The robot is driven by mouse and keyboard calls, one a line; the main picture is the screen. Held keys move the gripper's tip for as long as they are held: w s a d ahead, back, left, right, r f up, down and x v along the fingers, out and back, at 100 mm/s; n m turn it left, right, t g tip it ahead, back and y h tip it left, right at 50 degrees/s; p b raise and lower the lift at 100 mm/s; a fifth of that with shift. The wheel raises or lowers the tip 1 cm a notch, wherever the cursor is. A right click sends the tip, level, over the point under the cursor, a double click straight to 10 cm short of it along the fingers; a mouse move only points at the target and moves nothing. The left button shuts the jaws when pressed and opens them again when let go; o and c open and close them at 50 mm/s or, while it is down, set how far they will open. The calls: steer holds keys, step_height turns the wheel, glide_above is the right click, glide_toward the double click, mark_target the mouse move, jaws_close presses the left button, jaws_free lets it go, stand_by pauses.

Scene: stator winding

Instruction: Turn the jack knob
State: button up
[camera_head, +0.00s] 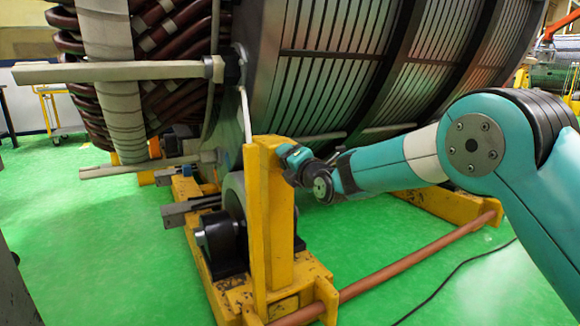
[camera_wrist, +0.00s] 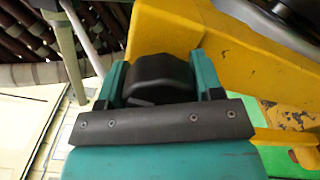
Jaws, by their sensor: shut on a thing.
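The jack knob (camera_wrist: 158,80) is a dark, rounded black piece beside a yellow painted frame in the wrist view. My gripper (camera_wrist: 160,76) has one teal finger on each side of the knob and is shut on it. In the head view my gripper (camera_head: 291,153) is at the upper right side of the yellow jack post (camera_head: 276,215). The knob cannot be made out clearly there, as my gripper and the post cover it. The turn angle of the knob cannot be told.
The large ribbed stator (camera_head: 340,65) stands behind the post, with brown windings (camera_head: 180,50) at its left. A roller (camera_head: 234,195) sits beside the post on the yellow base. A brown rod (camera_head: 400,265) runs low to the right. Green floor is open at the front left.

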steer(key=shift+w+d+f+n+b, duration=0.15)
steer(key=shift+n+b, duration=0.15)
steer(key=shift+n, duration=0.6)
steer(key=o, duration=0.8)
steer(key=shift+o, duration=0.7)
steer(key=p+v, duration=0.2)
steer(key=v, duration=1.5)
steer(key=shift+s, duration=0.25)
steer(key=shift+d+r, duration=0.1)
steer(key=shift+r, duration=0.1)
